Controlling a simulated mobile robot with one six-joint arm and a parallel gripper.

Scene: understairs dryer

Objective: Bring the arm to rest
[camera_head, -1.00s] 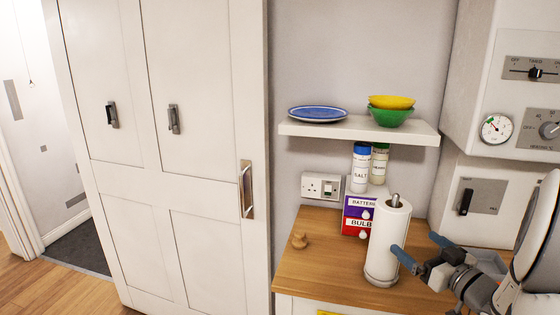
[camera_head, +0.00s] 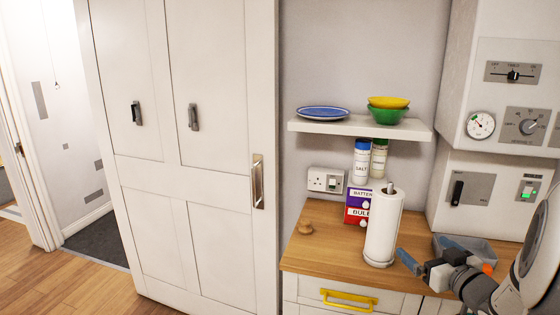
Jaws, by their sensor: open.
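My gripper (camera_head: 410,262) is at the lower right, over the front right part of the wooden counter (camera_head: 300,262). Its blue-grey fingers point left, toward the base of the paper towel roll (camera_head: 384,228). Nothing shows between the fingers, and the jaws are open. The gripper looks apart from the roll. My arm comes in from the right edge and hides part of the counter's right end.
A grey tray (camera_head: 440,243) lies behind my gripper. Battery and bulb boxes (camera_head: 357,204) and two jars (camera_head: 361,160) stand behind the roll. A shelf (camera_head: 300,125) holds a plate and bowls. Floor at left is clear.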

